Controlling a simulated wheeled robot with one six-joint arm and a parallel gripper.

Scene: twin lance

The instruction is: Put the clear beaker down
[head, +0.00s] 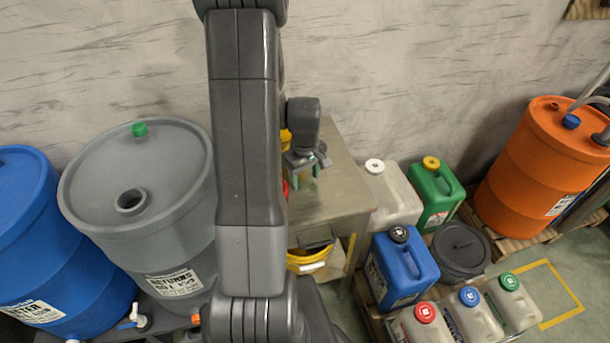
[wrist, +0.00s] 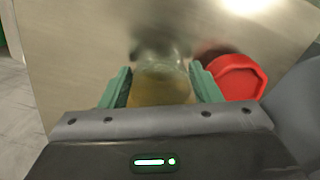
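The clear beaker (wrist: 160,82) shows in the wrist view as a see-through vessel with yellowish contents. My gripper (wrist: 161,72) has one green finger on each side of it, close against its walls, and appears shut on it. In the head view my gripper (head: 305,170) is over the metal-topped table (head: 340,183), pointing down. The beaker cannot be made out there. The tabletop (wrist: 80,60) fills most of the wrist view. The frames do not clearly show whether the beaker's base touches it.
A red lid-like object (wrist: 237,77) is just right of the right finger. A grey drum (head: 140,220) stands left, and white (head: 392,195), green (head: 437,195) and blue (head: 403,268) canisters right. A wall is behind.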

